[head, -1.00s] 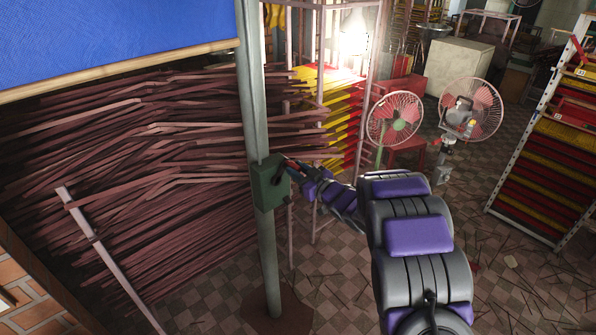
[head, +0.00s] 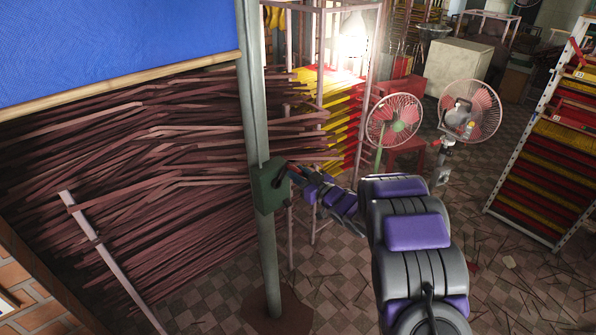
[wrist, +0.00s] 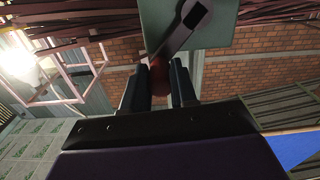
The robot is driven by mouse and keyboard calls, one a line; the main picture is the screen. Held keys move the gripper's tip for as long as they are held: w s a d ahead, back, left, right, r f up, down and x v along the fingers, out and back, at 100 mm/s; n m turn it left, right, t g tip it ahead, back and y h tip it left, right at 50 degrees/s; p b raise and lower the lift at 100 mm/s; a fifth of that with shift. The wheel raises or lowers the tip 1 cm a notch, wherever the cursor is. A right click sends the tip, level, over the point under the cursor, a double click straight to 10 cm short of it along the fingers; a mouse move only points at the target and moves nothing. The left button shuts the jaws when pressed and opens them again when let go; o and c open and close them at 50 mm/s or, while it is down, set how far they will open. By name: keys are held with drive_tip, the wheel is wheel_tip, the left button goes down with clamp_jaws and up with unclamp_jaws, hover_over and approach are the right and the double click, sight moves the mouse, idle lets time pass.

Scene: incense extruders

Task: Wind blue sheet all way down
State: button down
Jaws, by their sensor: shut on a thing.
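The blue sheet (head: 110,50) hangs at the upper left in the head view, with a wooden bar (head: 120,92) along its bottom edge. Below the bar, a large stack of brown incense sticks (head: 150,160) is uncovered. A green winder box (head: 268,188) is fixed to a grey-green post (head: 255,110). Its crank (wrist: 185,28) shows in the wrist view, with a reddish knob (wrist: 159,75) at its end. My gripper (wrist: 162,82) is shut on the knob, with a finger on each side. In the head view my gripper (head: 290,170) is at the box's right side.
Two fans (head: 395,120) (head: 470,110) stand behind my arm. A shelf rack (head: 545,150) with red and yellow trays is at the right. A pale pole (head: 95,240) leans at the left. The tiled floor (head: 350,285) has scattered sticks.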

drive_tip(key=m+p, duration=0.1)
drive_tip(key=p, duration=0.1)
drive_tip(key=m+p, duration=0.1)
drive_tip(key=p, duration=0.1)
drive_tip(key=shift+w+d+f, duration=0.15)
drive_tip(key=shift+w+d, duration=0.15)
drive_tip(key=shift+d, duration=0.05)
drive_tip(key=s+a+f+m+p, duration=0.1)
drive_tip(key=f+m+p, duration=0.4)
drive_tip(key=m, duration=0.7)
drive_tip(key=s+a+f+m+p, duration=0.2)
drive_tip(key=f+m+p, duration=0.3)
drive_tip(key=m, duration=0.8)
drive_tip(key=shift+a+f, duration=0.5)
drive_tip(key=shift+f, duration=0.5)
drive_tip(key=shift+s+f, duration=0.1)
drive_tip(key=shift+s, duration=0.05)
drive_tip(key=c, duration=0.9)
unclamp_jaws()
drive_tip(key=shift+w, duration=0.2)
drive_tip(key=shift+r, duration=0.2)
